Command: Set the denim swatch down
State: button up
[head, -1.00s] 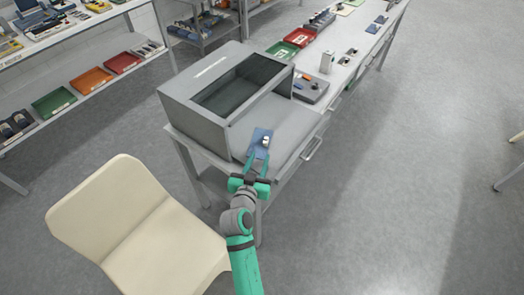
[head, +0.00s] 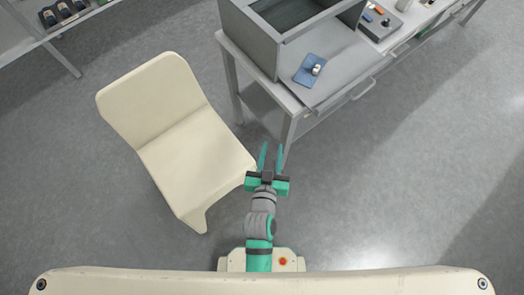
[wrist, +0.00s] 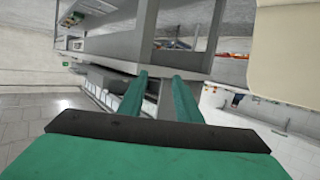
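The denim swatch (head: 306,75) is a blue piece lying flat on the grey worktable (head: 343,72), near its front corner. A small pale metallic knob-like piece (head: 316,69) sits on the swatch. My gripper (head: 271,158) is in front of the table, off its edge and clear of the swatch. Its two green fingers are apart with nothing between them; they also show apart and empty in the wrist view (wrist: 160,85). The swatch cannot be made out in the wrist view.
A grey box-shaped cabinet (head: 262,42) with a dark window stands on the table beside the swatch. A grey control unit (head: 380,22) with buttons is further along. A cream chair (head: 190,150) stands left of my gripper. The floor to the right is clear.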

jog(key=s+a+r+y, duration=0.1)
jog(key=s+r, duration=0.2)
jog(key=s, duration=0.7)
jog(key=s+a+r+n+y, duration=0.1)
jog(key=s+r, duration=0.3)
jog(key=s, duration=0.6)
jog(key=shift+s+a+r+t, duration=0.2)
jog(key=shift+a+t, duration=0.2)
jog(key=shift+a, duration=0.25)
